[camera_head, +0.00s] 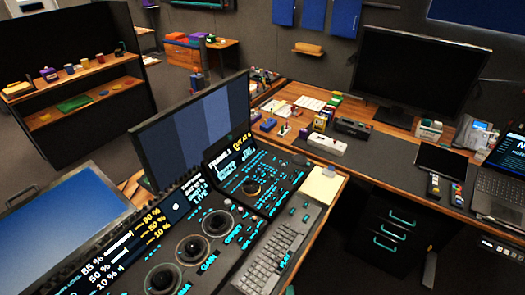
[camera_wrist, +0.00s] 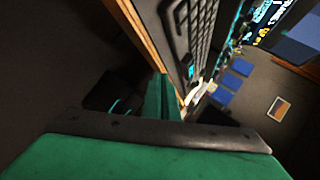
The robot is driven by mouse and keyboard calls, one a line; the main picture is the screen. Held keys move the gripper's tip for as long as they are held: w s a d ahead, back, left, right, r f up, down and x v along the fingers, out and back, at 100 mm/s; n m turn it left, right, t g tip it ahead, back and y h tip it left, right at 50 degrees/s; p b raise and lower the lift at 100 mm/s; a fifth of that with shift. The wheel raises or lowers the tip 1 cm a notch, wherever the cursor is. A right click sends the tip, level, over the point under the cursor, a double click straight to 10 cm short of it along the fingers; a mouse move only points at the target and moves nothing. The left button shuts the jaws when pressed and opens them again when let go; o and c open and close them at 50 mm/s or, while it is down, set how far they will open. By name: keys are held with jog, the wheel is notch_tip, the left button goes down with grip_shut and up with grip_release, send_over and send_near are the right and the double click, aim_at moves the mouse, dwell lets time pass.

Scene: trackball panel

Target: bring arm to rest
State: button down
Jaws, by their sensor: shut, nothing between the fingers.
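My gripper (camera_wrist: 166,92) shows in the wrist view as green fingers closed together, with nothing between them. Its broad green body fills the bottom of that view. The desk edge and a keyboard (camera_wrist: 195,30) lie just beyond the fingertips, seen at a steep tilt. I cannot tell the exact gap to them. In the head view the gripper does not clearly show. The trackball panel (camera_head: 222,250) there has several dark trackballs in rings, lit cyan labels and a small screen (camera_head: 228,157).
The keyboard (camera_head: 270,255) lies along the panel's right side, with a pale notepad (camera_head: 322,186) behind it. A large monitor (camera_head: 191,125) stands behind the panel. To the right, a desk holds a black monitor (camera_head: 417,70), a phone (camera_head: 474,134) and a laptop (camera_head: 503,180). Dark floor is open at left.

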jog(key=s+a+r+n+t, duration=0.1)
jog(key=s+a+r+n, duration=0.1)
jog(key=s+n, duration=0.3)
jog(key=s+a+r+n+t, duration=0.1)
jog(key=s+a+r+n, duration=0.2)
jog(key=s, duration=0.6)
jog(key=s+a+r+n+t+y, duration=0.1)
jog(key=s+a+r+n+t, duration=0.1)
jog(key=s+r+n, duration=0.3)
jog(key=s+a+n, duration=0.1)
jog(key=s+n, duration=0.2)
jog(key=shift+a, duration=0.25)
